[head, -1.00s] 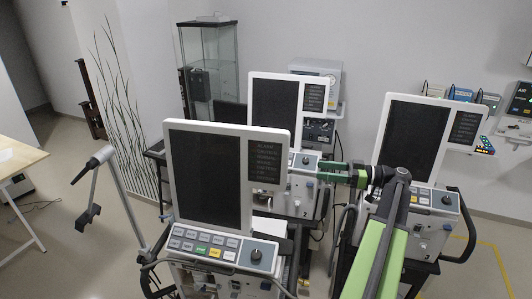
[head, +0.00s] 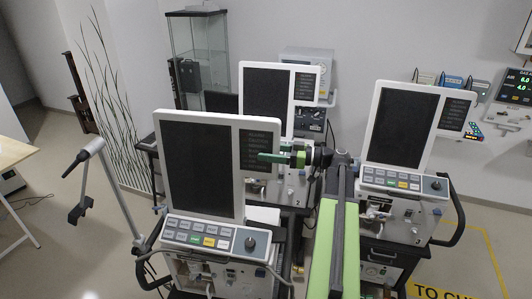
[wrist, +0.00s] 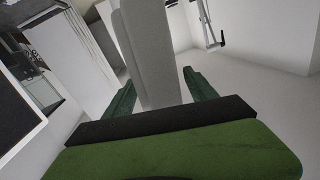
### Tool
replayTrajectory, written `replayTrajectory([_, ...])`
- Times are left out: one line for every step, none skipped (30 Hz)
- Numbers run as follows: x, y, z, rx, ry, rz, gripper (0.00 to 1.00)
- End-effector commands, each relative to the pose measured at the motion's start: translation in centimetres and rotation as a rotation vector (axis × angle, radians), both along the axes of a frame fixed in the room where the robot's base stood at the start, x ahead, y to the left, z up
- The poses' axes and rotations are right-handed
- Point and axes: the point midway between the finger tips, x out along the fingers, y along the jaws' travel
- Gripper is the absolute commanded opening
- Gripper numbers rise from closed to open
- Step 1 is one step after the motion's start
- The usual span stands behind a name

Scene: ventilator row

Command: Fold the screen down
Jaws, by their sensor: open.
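The nearest ventilator's screen (head: 205,165) stands raised in the head view, a dark panel in a white frame with a text strip on its right. Below it is its control panel (head: 210,236) with several buttons and a knob. My gripper (head: 262,157) reaches in from the right, its green fingers at the screen's right side edge, one finger showing in front of the text strip. In the wrist view my gripper (wrist: 158,82) is open, and the screen's white edge (wrist: 148,45) stands between its two fingers. Whether either finger touches the screen cannot be told.
A second ventilator with a raised screen (head: 405,123) stands to the right, and a third screen (head: 267,98) stands behind. A jointed holder arm (head: 90,160) rises at the left. A glass cabinet (head: 198,60) stands at the back. Open floor lies at the left.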

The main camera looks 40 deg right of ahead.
Motion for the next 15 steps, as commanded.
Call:
replayTrajectory([0.27, 0.30, 0.00, 0.000, 0.000, 0.001, 0.65])
replayTrajectory([0.39, 0.39, 0.00, 0.000, 0.000, 0.000, 0.65])
replayTrajectory([0.48, 0.48, 0.00, 0.000, 0.000, 0.000, 0.65])
replayTrajectory([0.53, 0.51, 0.00, 0.000, 0.000, 0.000, 0.65])
replayTrajectory([0.56, 0.53, 0.00, 0.000, 0.000, 0.000, 0.65])
replayTrajectory([0.56, 0.53, 0.00, 0.000, 0.000, 0.000, 0.65])
replayTrajectory([0.56, 0.53, 0.00, 0.000, 0.000, 0.000, 0.65])
replayTrajectory([0.55, 0.52, 0.00, 0.000, 0.000, 0.000, 0.65])
replayTrajectory([0.55, 0.51, 0.00, 0.000, 0.000, 0.000, 0.65])
replayTrajectory([0.54, 0.52, 0.00, 0.000, 0.000, 0.000, 0.65])
replayTrajectory([0.54, 0.52, 0.00, 0.000, 0.000, 0.000, 0.63])
replayTrajectory([0.54, 0.51, 0.00, 0.000, 0.000, 0.000, 0.58])
replayTrajectory([0.53, 0.51, 0.00, 0.000, 0.000, 0.000, 0.54])
replayTrajectory([0.53, 0.51, 0.00, 0.000, 0.000, 0.000, 0.50])
replayTrajectory([0.53, 0.51, 0.00, 0.000, 0.000, 0.000, 0.45])
